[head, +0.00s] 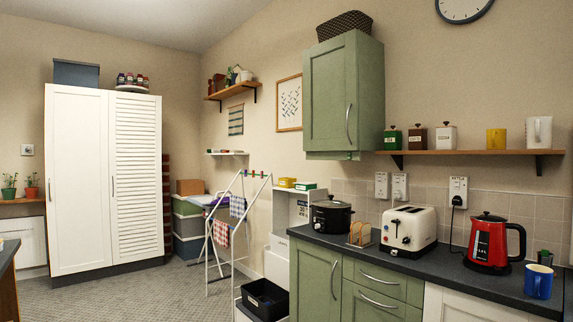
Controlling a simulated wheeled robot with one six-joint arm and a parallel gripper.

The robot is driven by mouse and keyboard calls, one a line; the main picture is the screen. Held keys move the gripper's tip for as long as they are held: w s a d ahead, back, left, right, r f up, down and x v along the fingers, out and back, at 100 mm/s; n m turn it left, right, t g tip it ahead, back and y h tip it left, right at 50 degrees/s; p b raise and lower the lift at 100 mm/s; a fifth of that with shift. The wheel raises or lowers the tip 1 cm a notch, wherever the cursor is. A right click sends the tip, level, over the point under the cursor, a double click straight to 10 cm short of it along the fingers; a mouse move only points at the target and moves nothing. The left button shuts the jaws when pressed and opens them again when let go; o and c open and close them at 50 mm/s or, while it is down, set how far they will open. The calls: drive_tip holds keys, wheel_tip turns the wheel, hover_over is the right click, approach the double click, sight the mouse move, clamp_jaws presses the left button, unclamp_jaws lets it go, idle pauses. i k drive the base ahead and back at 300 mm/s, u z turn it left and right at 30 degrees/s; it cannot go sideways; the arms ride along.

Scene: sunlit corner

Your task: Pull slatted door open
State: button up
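The slatted door (138,180) is the right-hand door of a tall white cupboard at the left of the head view. It has horizontal white slats and looks shut, flush with the plain white door (78,180) on its left. A slim upright handle (113,187) sits near the slatted door's left edge, at about mid height. My gripper is not in this view, so its place relative to the door and its state are hidden.
A white drying rack (236,225) with cloths and stacked storage boxes (187,228) stand right of the cupboard. A dark worktop (400,255) with green units runs along the right. Grey floor (150,295) in front of the cupboard is clear. A dark-topped surface edges the lower left.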

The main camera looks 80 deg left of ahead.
sight(135, 122)
drive_tip(key=u, duration=3.55)
drive_tip(key=k, duration=0.4)
drive_tip(key=z, duration=0.1)
drive_tip(key=i, duration=5.85)
drive_tip(key=u, duration=0.2)
drive_tip(key=i, duration=2.05)
drive_tip(key=u, duration=0.15)
